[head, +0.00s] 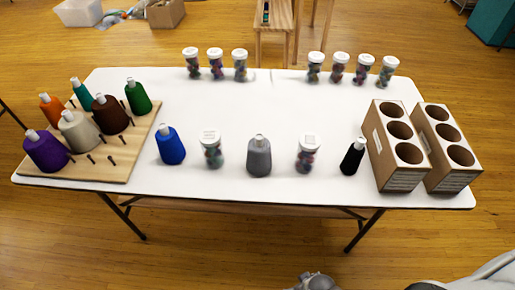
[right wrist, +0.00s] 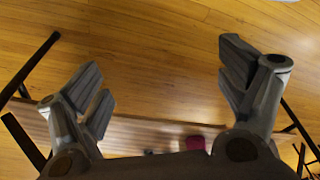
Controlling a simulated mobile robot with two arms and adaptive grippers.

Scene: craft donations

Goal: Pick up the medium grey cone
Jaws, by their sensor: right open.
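The medium grey cone (head: 259,157) stands upright on the white table (head: 270,110), near the front edge at the middle. A jar with a white lid stands apart on each side of it, the left jar (head: 212,150) and the right jar (head: 308,153). My right gripper (right wrist: 160,85) is open and empty in the right wrist view, with wooden floor behind its spread fingers. The cone does not show in that view. In the head view a grey part of my arm shows at the bottom right, below the table. My left gripper is not seen.
A wooden peg board (head: 90,145) with several thread cones fills the table's left end. A blue cone (head: 170,145) and a black cone (head: 352,157) share the front row. Cardboard holders (head: 398,145) stand at the right. Several jars line the back edge; the table's centre is clear.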

